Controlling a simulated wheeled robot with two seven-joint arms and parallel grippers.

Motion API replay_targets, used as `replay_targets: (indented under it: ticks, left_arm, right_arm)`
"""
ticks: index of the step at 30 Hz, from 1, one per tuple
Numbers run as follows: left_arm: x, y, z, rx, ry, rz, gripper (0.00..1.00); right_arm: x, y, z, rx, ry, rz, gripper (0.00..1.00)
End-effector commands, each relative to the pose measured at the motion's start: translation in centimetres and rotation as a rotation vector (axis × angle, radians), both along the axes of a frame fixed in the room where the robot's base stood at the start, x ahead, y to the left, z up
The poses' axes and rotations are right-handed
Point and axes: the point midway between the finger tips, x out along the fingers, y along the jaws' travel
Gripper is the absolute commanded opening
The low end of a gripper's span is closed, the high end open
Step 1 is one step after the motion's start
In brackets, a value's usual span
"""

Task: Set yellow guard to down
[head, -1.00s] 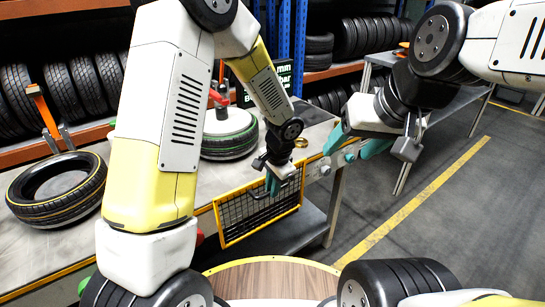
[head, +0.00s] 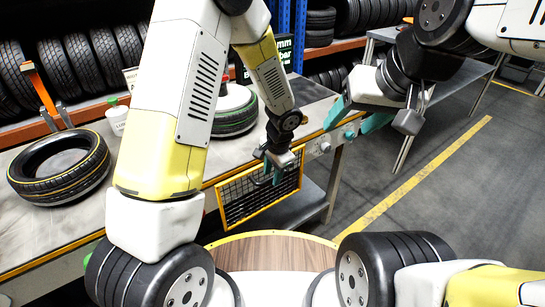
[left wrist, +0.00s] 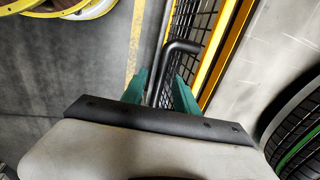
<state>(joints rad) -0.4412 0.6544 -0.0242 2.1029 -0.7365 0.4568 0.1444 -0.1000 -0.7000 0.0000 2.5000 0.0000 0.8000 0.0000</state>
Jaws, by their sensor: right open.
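The yellow guard (head: 240,200) is a yellow-framed panel of black mesh. In the head view it hangs at the front of the bench, below the bench edge. My left gripper (head: 272,172) is at its upper part. In the left wrist view, the guard's yellow frame (left wrist: 221,55) and a bent black handle (left wrist: 183,46) show. The handle's rod lies between the two teal fingers of my left gripper (left wrist: 160,95), which stand apart; I cannot tell whether either touches it. My right gripper (head: 356,116) is open and empty, right of the bench.
A tyre (head: 60,185) lies on the bench (head: 40,245) at the left. Another tyre (head: 233,125) with a green stripe lies further back, partly behind my left arm. Tyre racks stand behind. The floor (head: 440,195) at the right is clear, with a yellow line.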

Motion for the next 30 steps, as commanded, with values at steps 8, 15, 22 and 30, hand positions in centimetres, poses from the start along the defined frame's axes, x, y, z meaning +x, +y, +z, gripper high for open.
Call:
replay_targets:
  ticks: [8, 15, 22, 30]
  left_arm:
    - [-0.1, -0.1, 1.1, -0.002, -0.004, 0.001, 0.36]
    - [-0.7, -0.6, 5.2, -0.003, -0.005, 0.000, 0.36]
    - [-1.2, -0.9, 7.5, -0.001, -0.002, 0.000, 0.36]
    - [-1.2, -0.9, 7.7, 0.000, 0.000, 0.000, 0.36]
  right_arm:
    - [0.0, 0.0, 0.0, 0.000, 0.000, 0.000, 0.61]
    - [0.0, 0.0, 0.0, 0.000, 0.000, 0.000, 0.61]
    - [0.0, 0.0, 0.0, 0.000, 0.000, 0.000, 0.61]
    - [0.0, 0.0, 0.0, 0.000, 0.000, 0.000, 0.61]
